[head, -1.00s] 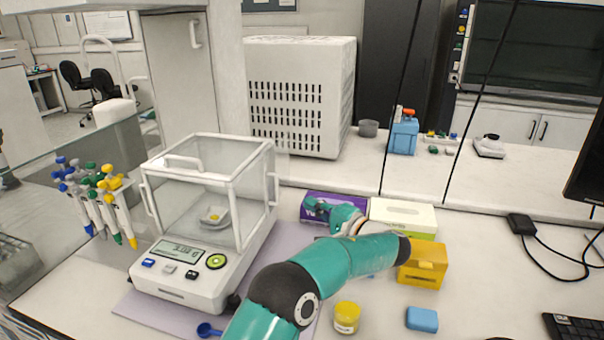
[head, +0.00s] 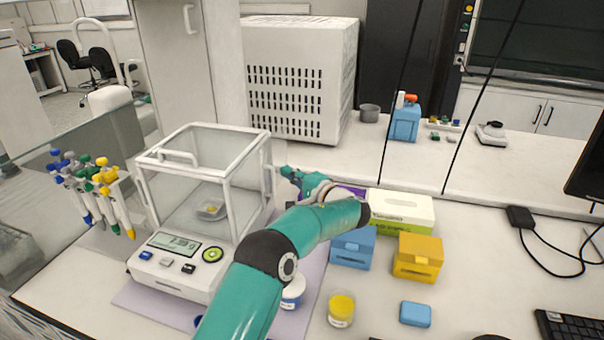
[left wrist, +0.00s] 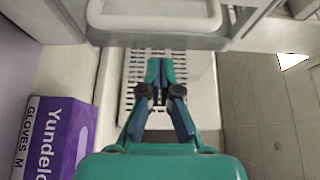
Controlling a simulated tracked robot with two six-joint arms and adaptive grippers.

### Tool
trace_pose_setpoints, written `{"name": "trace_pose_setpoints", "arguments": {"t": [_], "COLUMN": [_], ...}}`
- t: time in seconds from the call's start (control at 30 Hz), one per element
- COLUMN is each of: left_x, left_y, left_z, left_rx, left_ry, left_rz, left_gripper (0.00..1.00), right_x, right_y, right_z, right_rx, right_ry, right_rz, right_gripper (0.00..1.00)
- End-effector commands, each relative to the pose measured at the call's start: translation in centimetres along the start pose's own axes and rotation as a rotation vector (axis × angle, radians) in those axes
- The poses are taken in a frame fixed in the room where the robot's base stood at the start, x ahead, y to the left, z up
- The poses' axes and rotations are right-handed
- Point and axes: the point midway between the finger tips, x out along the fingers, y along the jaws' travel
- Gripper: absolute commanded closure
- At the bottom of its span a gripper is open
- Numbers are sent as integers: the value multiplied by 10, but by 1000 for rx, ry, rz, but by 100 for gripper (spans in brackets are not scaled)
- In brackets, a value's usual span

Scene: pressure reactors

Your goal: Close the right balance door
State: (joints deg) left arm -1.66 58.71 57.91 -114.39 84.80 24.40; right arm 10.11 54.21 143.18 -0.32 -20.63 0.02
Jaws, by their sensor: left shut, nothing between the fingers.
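The balance (head: 178,272) stands at the left of the bench with a white-framed clear glass chamber (head: 200,165). A small dish (head: 211,209) with yellow material sits inside. The right balance door (head: 250,190) is on the chamber's right side; I cannot tell exactly how far open it is. My left gripper (head: 285,172) is shut and empty, just right of the chamber's rear right edge. In the left wrist view its fingers (left wrist: 165,72) are together below a pale frame with a white loop handle (left wrist: 155,14). Contact with the door cannot be told. My right gripper is out of view.
A slotted white housing (head: 297,85) stands behind the balance. Pipettes (head: 95,195) hang at the left. A yellow-lidded jar (head: 341,309) stands in front.

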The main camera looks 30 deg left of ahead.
Motion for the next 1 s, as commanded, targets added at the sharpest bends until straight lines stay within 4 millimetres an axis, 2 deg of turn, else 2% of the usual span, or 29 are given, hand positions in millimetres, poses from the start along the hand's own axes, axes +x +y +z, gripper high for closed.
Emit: {"name": "trace_pose_setpoints", "arguments": {"t": [0.4,0.83,1.0], "left_x": [-10,-12,-13], "left_y": [-1,0,2], "left_z": [29,31,31], "left_rx": [0,-1,-2], "left_ry": [0,-1,-1], "left_rz": [-1,-1,-1], "left_gripper": [100,100,100], "right_x": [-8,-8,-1], "right_y": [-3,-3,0], "right_z": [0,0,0], "right_rx": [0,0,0], "right_ry": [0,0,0], "right_rz": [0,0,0], "right_gripper": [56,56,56]}}
